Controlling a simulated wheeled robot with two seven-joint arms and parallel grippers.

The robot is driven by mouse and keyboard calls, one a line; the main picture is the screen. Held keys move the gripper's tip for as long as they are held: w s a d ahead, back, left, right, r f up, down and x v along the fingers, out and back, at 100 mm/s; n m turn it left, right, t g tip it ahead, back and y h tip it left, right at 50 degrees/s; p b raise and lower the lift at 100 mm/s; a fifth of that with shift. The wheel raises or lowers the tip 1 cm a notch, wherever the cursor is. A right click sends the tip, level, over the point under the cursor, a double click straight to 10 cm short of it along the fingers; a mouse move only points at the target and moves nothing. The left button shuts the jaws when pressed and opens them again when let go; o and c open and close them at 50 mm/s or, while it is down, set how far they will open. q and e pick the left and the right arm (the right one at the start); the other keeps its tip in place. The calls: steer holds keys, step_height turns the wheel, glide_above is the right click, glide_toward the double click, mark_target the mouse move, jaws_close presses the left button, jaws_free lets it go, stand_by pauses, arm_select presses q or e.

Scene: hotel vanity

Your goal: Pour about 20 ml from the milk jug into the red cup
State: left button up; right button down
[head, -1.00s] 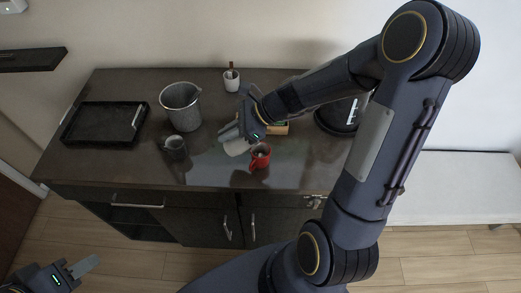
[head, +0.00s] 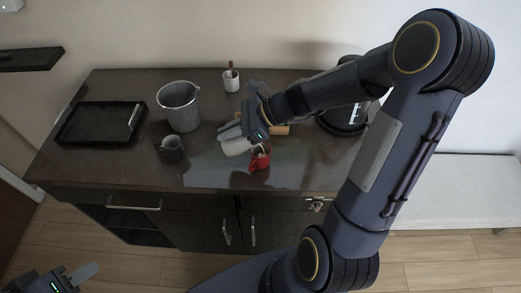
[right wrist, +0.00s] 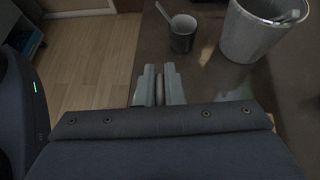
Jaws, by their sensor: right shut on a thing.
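The white milk jug (head: 236,147) is in my right gripper (head: 233,130), tilted, with its lip end close over the red cup (head: 260,161). The red cup stands on the dark counter near its front edge, just right of the jug. Its inside is mostly hidden, and I cannot tell how much liquid is in it. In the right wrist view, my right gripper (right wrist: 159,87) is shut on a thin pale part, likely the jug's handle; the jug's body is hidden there. My left gripper (head: 82,275) is at the lower left, away from the counter.
A dark mug (head: 171,148) with a spoon stands left of the jug. Behind it is a metal bucket (head: 180,105). A black tray (head: 98,123) lies at the left. A white cup (head: 231,80) with sticks stands at the back. A dark appliance (head: 344,117) is right.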

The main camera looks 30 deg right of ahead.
steer(key=shift+w+a, duration=0.15)
steer(key=shift+a, duration=0.05)
steer(key=shift+b, duration=0.3)
stand_by(0.3)
steer(key=shift+y+b, duration=0.3)
steer(key=shift+b, duration=0.15)
steer(key=shift+d+r+t+y+b, duration=0.2)
steer(key=shift+t+y+b, duration=0.1)
steer(key=shift+b, duration=0.25)
stand_by(0.8)
